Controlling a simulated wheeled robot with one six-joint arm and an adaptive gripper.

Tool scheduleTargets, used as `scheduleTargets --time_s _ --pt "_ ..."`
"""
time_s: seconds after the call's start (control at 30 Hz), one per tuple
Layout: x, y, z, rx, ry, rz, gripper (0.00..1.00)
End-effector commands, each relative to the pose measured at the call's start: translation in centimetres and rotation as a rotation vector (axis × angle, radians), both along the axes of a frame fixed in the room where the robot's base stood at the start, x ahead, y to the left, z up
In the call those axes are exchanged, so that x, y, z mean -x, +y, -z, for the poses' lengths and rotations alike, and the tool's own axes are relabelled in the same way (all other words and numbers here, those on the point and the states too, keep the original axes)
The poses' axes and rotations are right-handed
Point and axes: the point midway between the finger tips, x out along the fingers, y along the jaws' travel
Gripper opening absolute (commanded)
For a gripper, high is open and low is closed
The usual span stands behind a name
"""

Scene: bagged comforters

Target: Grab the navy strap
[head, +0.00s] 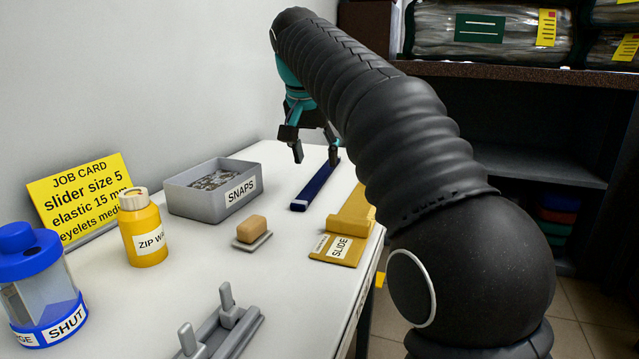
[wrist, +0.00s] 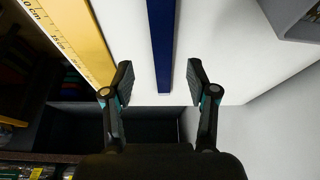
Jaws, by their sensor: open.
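The navy strap (head: 316,186) lies flat on the white table, a narrow dark blue strip running away from the camera in the head view. My gripper (head: 315,155) is over the far part of the strap in the head view. In the wrist view my gripper (wrist: 160,78) is open and empty, with one finger on each side of the strap's line. The height of the fingertips above the table is hard to tell.
A yellow ruler-like piece (wrist: 70,35) lies beside the strap; a yellow SLIDE item (head: 345,235) is at the table's right edge. A grey SNAPS box (head: 190,199) stands left of the strap. A tan block (head: 251,229), yellow bottle (head: 143,230) and grey fixture (head: 225,330) are nearer.

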Motion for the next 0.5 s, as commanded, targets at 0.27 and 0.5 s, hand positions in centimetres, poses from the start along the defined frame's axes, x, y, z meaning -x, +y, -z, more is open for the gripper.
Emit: scheduleTargets --time_s 0.27,0.5 --pt "-0.9 0.0 2.3 0.001 0.001 -0.001 0.58" --pt "-2.0 -0.2 4.8 0.000 0.001 -0.002 0.58"
